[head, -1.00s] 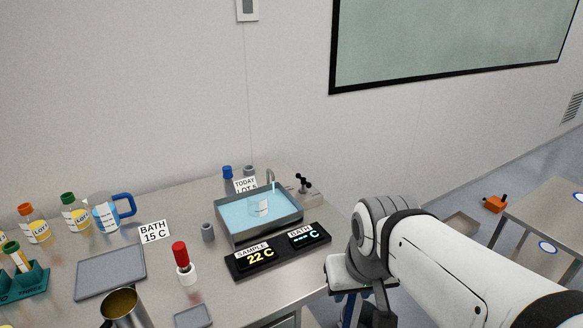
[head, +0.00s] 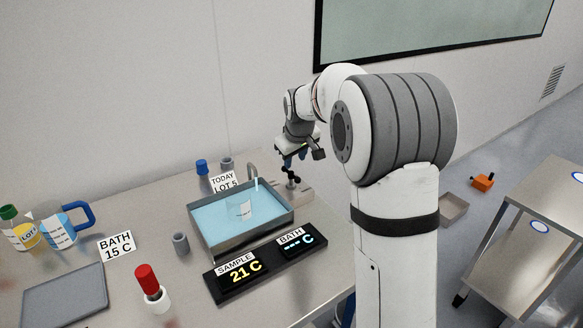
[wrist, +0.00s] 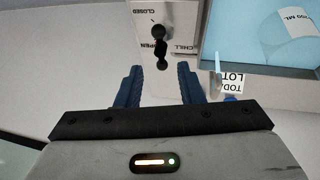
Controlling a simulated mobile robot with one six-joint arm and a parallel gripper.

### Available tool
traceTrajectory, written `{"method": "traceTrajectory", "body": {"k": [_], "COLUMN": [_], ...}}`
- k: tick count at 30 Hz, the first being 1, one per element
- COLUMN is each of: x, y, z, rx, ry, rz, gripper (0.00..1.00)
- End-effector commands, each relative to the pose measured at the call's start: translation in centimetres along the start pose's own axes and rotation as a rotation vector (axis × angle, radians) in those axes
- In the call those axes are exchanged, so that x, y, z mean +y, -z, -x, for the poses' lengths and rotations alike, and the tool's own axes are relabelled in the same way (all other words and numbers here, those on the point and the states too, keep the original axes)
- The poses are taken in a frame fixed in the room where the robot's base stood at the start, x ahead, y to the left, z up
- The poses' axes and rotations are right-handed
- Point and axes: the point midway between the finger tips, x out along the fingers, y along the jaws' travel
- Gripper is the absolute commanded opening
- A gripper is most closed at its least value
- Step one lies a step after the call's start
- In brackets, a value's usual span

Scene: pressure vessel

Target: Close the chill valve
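The chill valve (head: 292,182) is a small black handle with round knobs, on a metal plate beside the water bath. In the wrist view the valve handle (wrist: 159,38) stands beside upside-down labels CLOSED, OPEN and CHILL. Its near end lies close to the OPEN label. My gripper (wrist: 158,74) is open, its two blue fingers apart on either side of the handle's near end. I cannot tell whether they touch it. In the head view my gripper (head: 292,163) hangs just above the valve and partly hides it.
The water bath (head: 205,248) with a beaker (head: 240,208) stands left of the valve. A display (head: 265,268) reads sample 21 C, with dashes for the bath. A TODAY LOT 5 card (head: 223,181) and blue-capped bottle (head: 202,168) stand behind the bath.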

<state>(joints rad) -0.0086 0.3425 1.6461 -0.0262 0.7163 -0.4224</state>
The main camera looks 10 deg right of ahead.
Motion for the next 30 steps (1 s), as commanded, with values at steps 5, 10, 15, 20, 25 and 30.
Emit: {"method": "traceTrajectory", "body": {"k": [5,10,15,20,25,30], "x": [0.1,0.4,0.6,0.7,0.7,0.8], "y": [0.1,-0.1,-0.2,-0.3,-0.3,-0.3], "z": [-2.0,-4.8,-6.9,-7.7,-7.8,-7.8], "rx": [-0.003,-0.005,-0.004,-0.003,-0.003,-0.003], "ry": [0.001,-0.001,-0.003,-0.004,-0.005,-0.005], "rz": [0.002,-0.004,-0.008,-0.01,-0.011,-0.011], "gripper": [0.34,0.34,0.34,0.34,0.34,0.25]}}
